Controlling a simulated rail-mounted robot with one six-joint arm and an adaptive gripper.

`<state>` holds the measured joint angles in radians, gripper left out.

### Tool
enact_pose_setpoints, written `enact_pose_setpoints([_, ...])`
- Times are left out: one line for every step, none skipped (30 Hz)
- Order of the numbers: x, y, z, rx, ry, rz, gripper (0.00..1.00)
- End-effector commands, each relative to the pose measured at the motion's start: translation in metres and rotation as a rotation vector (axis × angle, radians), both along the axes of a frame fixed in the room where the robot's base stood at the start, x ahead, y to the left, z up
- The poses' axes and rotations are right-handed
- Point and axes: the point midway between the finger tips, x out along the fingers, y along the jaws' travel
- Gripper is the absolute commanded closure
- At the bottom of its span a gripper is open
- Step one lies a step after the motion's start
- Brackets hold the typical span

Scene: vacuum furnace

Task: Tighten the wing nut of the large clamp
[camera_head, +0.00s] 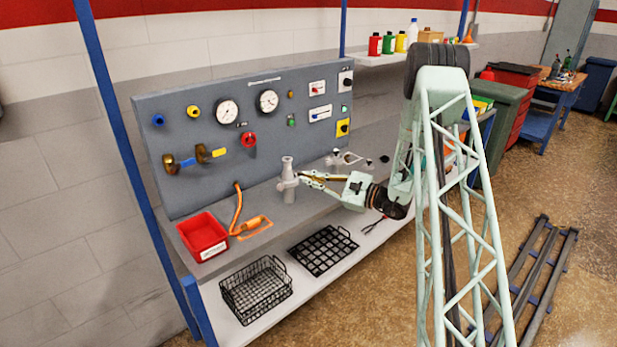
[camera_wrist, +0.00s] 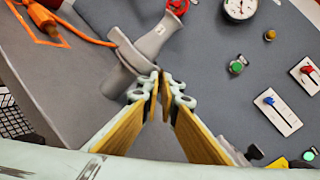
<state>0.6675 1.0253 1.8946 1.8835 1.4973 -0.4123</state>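A grey vertical pipe piece (camera_head: 287,166) stands on the bench, with the large clamp (camera_head: 288,183) around its middle joint. In the wrist view the pipe piece (camera_wrist: 150,42) lies slanted, and the clamp's flange (camera_wrist: 133,58) shows just left of my fingertips. My gripper (camera_head: 301,177) reaches in from the right, its fingertips at the clamp's right side. In the wrist view my gripper (camera_wrist: 160,80) has its tips close together with a narrow gap. The wing nut is too small or hidden at the tips, so I cannot tell whether they hold it.
A grey panel with gauges (camera_head: 228,112), knobs and valves stands behind the bench. Small fittings (camera_head: 345,158) lie to the right. Black wire baskets (camera_head: 256,290) sit on the lower shelf.

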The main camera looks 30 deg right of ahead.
Motion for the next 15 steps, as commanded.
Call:
enact_pose_setpoints([0.0,0.0,0.0014,0.033,0.021,0.0,1.0])
enact_pose_setpoints([0.0,0.0001,0.0013,0.053,0.035,0.0,1.0])
enact_pose_setpoints([-0.0001,0.0002,0.0011,0.082,0.054,0.0,1.0])
enact_pose_setpoints([-0.0001,0.0002,0.001,0.104,0.068,-0.001,1.0])
enact_pose_setpoints([-0.0002,0.0003,0.001,0.124,0.081,-0.001,1.0])
enact_pose_setpoints([-0.0003,0.0003,0.0011,0.152,0.1,-0.001,1.0])
enact_pose_setpoints([-0.0002,0.0004,0.0011,0.173,0.114,-0.001,1.0])
enact_pose_setpoints([-0.0003,0.0003,0.0011,0.194,0.128,-0.001,1.0])
enact_pose_setpoints([-0.0003,0.0005,0.0013,0.222,0.146,-0.001,1.0])
enact_pose_setpoints([-0.0003,0.0005,0.0015,0.243,0.16,-0.001,1.0])
enact_pose_setpoints([-0.0003,0.0005,0.0015,0.264,0.174,-0.001,1.0])
enact_pose_setpoints([-0.0004,0.0006,0.0016,0.291,0.191,-0.001,1.0])
enact_pose_setpoints([-0.0005,0.0007,0.0015,0.31,0.204,-0.002,1.0])
enact_pose_setpoints([-0.0005,0.0008,0.0014,0.33,0.217,-0.002,1.0])
enact_pose_setpoints([-0.0006,0.0007,0.0012,0.355,0.234,-0.002,1.0])
